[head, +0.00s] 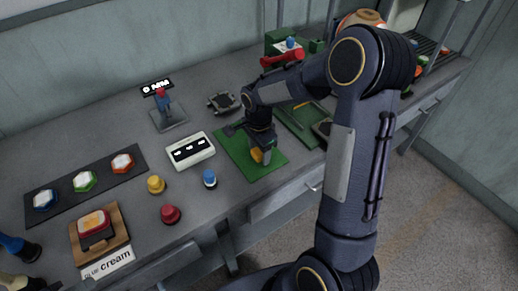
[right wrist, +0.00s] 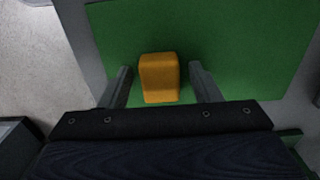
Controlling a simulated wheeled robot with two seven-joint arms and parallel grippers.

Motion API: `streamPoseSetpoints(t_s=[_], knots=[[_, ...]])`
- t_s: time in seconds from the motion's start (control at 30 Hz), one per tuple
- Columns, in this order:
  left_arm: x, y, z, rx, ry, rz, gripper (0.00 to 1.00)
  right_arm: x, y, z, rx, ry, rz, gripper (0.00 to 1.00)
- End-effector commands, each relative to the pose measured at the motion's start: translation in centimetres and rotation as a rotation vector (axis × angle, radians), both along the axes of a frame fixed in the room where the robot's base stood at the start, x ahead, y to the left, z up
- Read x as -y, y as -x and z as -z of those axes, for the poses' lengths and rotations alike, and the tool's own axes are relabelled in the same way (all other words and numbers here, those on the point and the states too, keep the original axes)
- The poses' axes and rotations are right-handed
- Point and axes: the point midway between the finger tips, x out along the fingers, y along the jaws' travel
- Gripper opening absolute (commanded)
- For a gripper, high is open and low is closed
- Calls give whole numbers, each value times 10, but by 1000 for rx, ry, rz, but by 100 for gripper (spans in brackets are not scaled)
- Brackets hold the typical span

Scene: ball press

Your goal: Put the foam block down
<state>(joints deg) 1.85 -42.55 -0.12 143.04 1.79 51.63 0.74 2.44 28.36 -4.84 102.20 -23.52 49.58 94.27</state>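The foam block (right wrist: 159,78) is a small orange-yellow block with rounded edges. It appears to rest on the green mat (right wrist: 240,40). In the head view the block (head: 257,155) shows only in part below my right gripper (head: 262,146), on the green mat (head: 240,150). In the right wrist view my right gripper (right wrist: 162,84) is open. Its two fingers stand on either side of the block with a clear gap at each side.
The table's front edge is close.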

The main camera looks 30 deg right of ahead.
Motion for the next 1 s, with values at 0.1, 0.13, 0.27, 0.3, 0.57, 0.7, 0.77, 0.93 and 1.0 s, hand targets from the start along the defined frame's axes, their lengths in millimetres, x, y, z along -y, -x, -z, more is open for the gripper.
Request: streamPoseSetpoints(t_s=[0.1,0.13,0.27,0.3,0.57,0.7,0.77,0.93,1.0], knots=[[0,0,0,0,0,0,36,0,0,0,0,0,0,57],[0,0,0,0,0,0,36,0,0,0,0,0,0,57],[0,0,-4,0,0,0,36,0,0,-4,0,0,0,57],[0,0,-6,0,0,0,36,0,0,-7,1,0,0,57],[0,0,-5,0,0,0,36,0,-1,-55,7,0,0,57],[0,0,-6,0,0,0,36,0,-1,-85,6,0,1,57],[0,0,-7,0,0,0,36,-1,-1,-96,5,0,0,57],[0,0,-8,0,0,0,36,0,0,-117,2,0,0,57],[0,0,-8,0,0,0,36,0,1,-122,4,-2,-5,57]])
